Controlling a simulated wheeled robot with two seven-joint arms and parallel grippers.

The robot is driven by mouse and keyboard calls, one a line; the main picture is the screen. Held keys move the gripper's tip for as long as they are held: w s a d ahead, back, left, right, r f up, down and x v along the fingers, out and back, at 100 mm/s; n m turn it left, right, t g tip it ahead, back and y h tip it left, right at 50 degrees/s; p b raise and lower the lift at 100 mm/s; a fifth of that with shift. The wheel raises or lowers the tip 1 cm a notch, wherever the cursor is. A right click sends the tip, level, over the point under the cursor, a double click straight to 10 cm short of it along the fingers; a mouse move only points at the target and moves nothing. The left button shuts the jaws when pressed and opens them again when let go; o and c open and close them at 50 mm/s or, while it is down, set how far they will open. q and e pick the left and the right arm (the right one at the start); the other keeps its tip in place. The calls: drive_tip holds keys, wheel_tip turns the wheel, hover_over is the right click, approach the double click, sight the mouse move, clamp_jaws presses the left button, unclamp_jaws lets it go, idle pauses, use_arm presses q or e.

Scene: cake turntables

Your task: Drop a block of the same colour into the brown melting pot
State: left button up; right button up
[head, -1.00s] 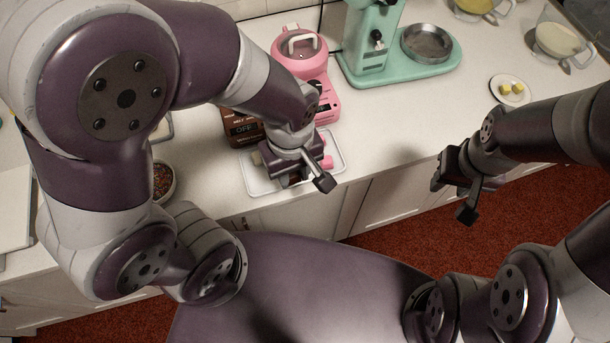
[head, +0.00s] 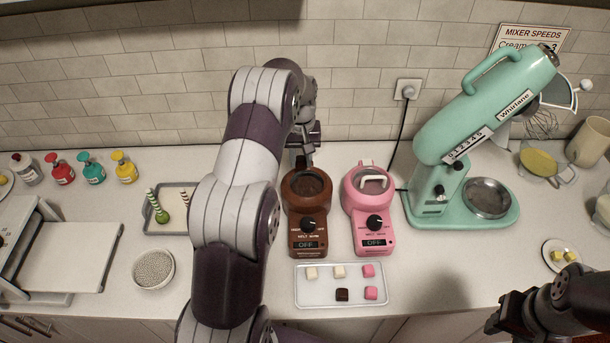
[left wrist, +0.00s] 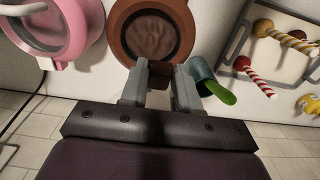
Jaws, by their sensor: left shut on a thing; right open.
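The brown melting pot (head: 307,212) stands on the counter, its round top showing dark brown contents (left wrist: 155,38). A white tray (head: 341,299) in front of the pots holds one dark brown block (head: 342,294), two white blocks and two pink blocks (head: 370,293). My right gripper (head: 500,316) is open at the lower right.
The pink melting pot (head: 370,215), with a white handle on top, stands right of the brown one. A green mixer (head: 440,175) stands further right. Left are a bowl (head: 153,269) and a tray of decorated sticks (head: 157,212).

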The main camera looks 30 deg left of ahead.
use_arm(q)
wheel_tip(320, 180, down, 6)
drive_tip(key=b, duration=0.4)
drive_tip(key=shift+s+d, duration=0.1)
drive_tip(key=o, duration=1.1)
wheel_tip(320, 180, up, 13)
drive_tip(key=p, duration=0.6)
drive_tip(key=shift+f+p, duration=0.15)
drive_tip(key=shift+p, duration=0.15)
